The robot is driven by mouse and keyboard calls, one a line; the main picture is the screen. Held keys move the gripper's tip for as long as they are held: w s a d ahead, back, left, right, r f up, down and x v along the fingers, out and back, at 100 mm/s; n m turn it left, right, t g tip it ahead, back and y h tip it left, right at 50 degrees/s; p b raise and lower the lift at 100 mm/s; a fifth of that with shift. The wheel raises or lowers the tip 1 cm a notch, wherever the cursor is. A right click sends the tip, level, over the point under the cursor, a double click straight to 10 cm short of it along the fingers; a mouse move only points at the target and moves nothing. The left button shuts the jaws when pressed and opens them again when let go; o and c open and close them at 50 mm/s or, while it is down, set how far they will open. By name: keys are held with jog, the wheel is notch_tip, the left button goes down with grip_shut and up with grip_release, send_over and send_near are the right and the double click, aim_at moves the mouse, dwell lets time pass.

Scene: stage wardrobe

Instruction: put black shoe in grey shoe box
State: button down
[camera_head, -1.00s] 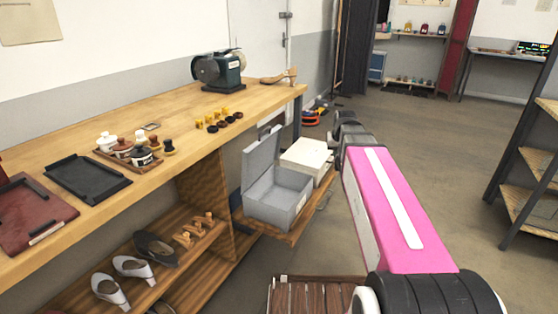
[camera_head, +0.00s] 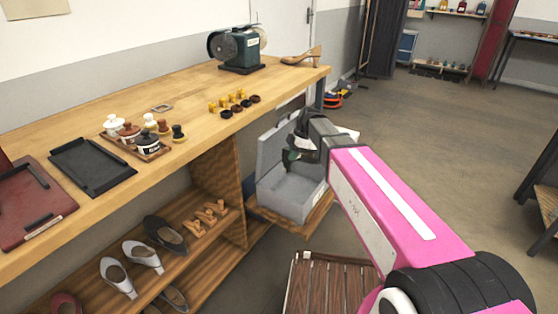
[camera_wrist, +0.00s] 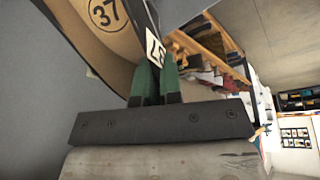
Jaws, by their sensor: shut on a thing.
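The grey shoe box (camera_head: 291,200) stands open on the low shelf end, its lid (camera_head: 271,148) raised at the back. My gripper (camera_head: 290,156) is over the open box, beside the lid. In the wrist view, the green fingertips of my gripper (camera_wrist: 152,78) are shut on the edge of the black shoe (camera_wrist: 140,22). The shoe has a tan insole marked 37 and a white tag. Only part of it shows there. In the head view I cannot clearly tell the shoe from my dark gripper.
Grey heels (camera_head: 145,256) and a dark flat shoe (camera_head: 165,233) are on the lower shelf at left. The workbench (camera_head: 190,98) edge is left of the box. A slatted wooden surface (camera_head: 325,285) is in front.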

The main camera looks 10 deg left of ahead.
jog(key=s+a+f+n+g+h, duration=0.1)
jog(key=s+a+f+n, duration=0.1)
jog(key=a+n, duration=0.25)
notch_tip(320, 180, down, 14)
jog(key=shift+s+a+f, duration=0.15)
jog(key=shift+a+f, duration=0.1)
dwell(1.2)
jog(key=shift+f, duration=0.45)
dwell(1.5)
jog(key=c, duration=1.2)
grip_release()
